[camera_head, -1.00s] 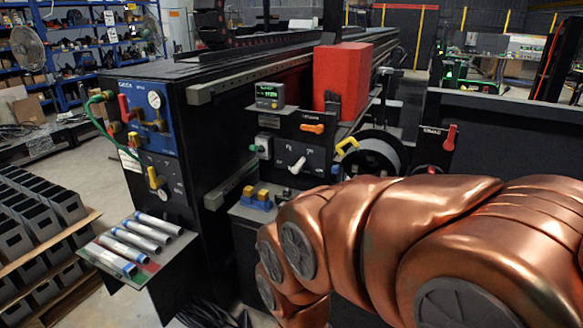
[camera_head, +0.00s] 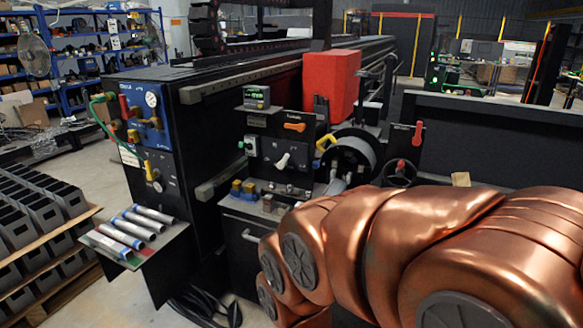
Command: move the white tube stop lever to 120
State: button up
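The white lever (camera_head: 282,161) is on a small black panel (camera_head: 268,150) in the middle of the head view. Its handle slants up to the right. The marks around it are too small to read, so I cannot tell its setting. My copper arm fills the lower right, and its near links are below and right of the lever. My gripper is not in view.
An orange lever (camera_head: 294,127) sits above the white one, and a green-lit display (camera_head: 256,97) is at upper left. A shelf with tubes (camera_head: 135,242) juts out left.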

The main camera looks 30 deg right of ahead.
aim_at(281, 165)
jog(key=u, duration=0.05)
jog(key=k, duration=0.65)
jog(key=z, duration=1.05)
jog(key=i, duration=1.35)
jog(key=u, duration=0.9)
jog(key=i, duration=0.55)
jog(key=u, duration=0.65)
